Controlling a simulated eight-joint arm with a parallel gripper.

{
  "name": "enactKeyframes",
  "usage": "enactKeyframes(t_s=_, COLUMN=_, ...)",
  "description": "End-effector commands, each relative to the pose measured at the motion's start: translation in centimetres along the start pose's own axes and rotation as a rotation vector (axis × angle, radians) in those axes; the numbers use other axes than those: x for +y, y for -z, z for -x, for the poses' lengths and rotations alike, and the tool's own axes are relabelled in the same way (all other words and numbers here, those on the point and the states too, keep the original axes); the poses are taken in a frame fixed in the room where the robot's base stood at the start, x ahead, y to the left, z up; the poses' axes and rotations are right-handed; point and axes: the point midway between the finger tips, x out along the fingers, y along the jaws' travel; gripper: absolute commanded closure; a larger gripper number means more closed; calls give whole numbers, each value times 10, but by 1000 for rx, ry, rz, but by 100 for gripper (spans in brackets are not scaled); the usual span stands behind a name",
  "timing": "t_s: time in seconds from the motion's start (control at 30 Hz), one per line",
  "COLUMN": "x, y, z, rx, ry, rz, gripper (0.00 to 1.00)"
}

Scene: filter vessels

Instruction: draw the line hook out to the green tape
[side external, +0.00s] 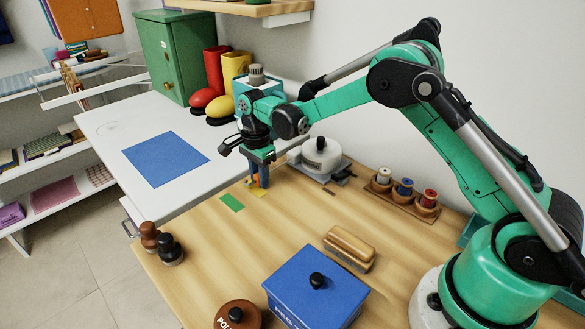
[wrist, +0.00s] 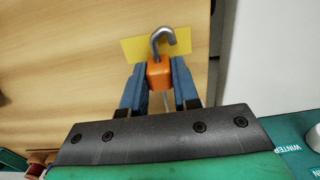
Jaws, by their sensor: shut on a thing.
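The line hook is a grey metal hook (wrist: 170,40) on an orange block (wrist: 159,75). My gripper (wrist: 159,80) is shut on the orange block between its two blue fingers. A thin pale strand shows below the block between the fingers. In the side view my gripper (side external: 258,184) is low over the wooden table, with a bit of the orange block (side external: 257,180) visible. The hook is over or beside a yellow tape patch (wrist: 135,49). The green tape (side external: 232,202) lies on the table just left of my gripper, apart from it. It is not in the wrist view.
A white round vessel (side external: 321,155) stands just right of my gripper. A spool rack (side external: 405,196), a brush (side external: 349,246), a blue box (side external: 315,287) and brown-and-black stampers (side external: 170,250) stand farther off. The wooden table (side external: 245,240) is bare in front of the green tape.

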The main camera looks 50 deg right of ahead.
Motion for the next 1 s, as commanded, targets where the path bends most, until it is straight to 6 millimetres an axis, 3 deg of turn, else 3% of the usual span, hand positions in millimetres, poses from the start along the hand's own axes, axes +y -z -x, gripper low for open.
enactKeyframes(t_s=0.1, x=1, y=-30, z=0, rx=1, ry=-6, rz=6, gripper=100)
enactKeyframes(t_s=0.33, x=1, y=-66, z=0, rx=0, ry=-6, rz=3, gripper=100)
enactKeyframes(t_s=0.5, x=1, y=-76, z=0, rx=0, ry=-6, rz=1, gripper=100)
enactKeyframes(t_s=0.83, x=1, y=-77, z=0, rx=-1, ry=-5, rz=0, gripper=100)
enactKeyframes(t_s=0.87, x=1, y=-77, z=0, rx=-1, ry=-5, rz=0, gripper=69)
enactKeyframes(t_s=0.97, x=1, y=-77, z=0, rx=-1, ry=-4, rz=0, gripper=42)
enactKeyframes(t_s=1.0, x=1, y=-77, z=0, rx=-1, ry=-4, rz=0, gripper=42)
